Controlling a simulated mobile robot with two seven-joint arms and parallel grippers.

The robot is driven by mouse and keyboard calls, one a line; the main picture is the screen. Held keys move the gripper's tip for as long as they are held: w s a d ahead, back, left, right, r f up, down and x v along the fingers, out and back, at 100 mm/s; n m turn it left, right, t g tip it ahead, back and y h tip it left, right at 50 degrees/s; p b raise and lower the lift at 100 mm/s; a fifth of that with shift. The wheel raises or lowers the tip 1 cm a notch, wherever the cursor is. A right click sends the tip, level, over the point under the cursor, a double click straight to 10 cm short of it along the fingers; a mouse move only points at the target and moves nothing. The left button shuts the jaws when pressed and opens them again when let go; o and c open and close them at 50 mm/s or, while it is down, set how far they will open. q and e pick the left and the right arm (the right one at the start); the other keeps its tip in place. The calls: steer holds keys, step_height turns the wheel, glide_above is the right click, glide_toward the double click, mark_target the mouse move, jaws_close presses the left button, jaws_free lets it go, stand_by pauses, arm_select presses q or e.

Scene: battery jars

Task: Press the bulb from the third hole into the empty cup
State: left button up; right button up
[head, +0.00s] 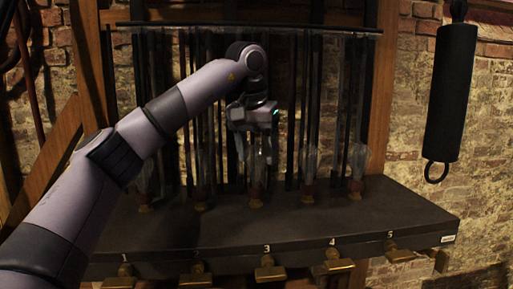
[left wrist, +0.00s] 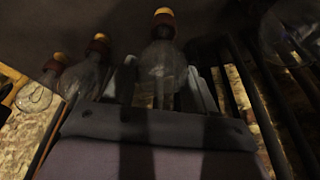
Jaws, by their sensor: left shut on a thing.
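My left gripper (head: 257,158) points down at the third position of the dark shelf, its fingers on either side of a clear glass bulb (head: 258,178). The bulb stands upright, with a reddish collar and a yellowish base at the shelf top. In the left wrist view my gripper (left wrist: 165,88) is shut on this bulb (left wrist: 162,65), whose collar and yellow end point toward the shelf. I cannot make out which cup is empty. My right gripper is not in view.
The dark shelf (head: 400,215) carries numbers and brass fittings (head: 270,270) along its front. Other glass bulbs stand on both sides, one at the fourth place (head: 309,165) and one at the fifth (head: 356,162). Dark vertical rods rise behind. A black cylinder (head: 451,90) hangs at right.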

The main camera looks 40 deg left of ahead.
arm_select(q)
steer(key=shift+f, duration=0.35)
stand_by(0.4)
steer(key=o, duration=1.3)
steer(key=shift+c, duration=0.2)
steer(key=shift+v, duration=3.65)
steer(key=shift+f, duration=0.15)
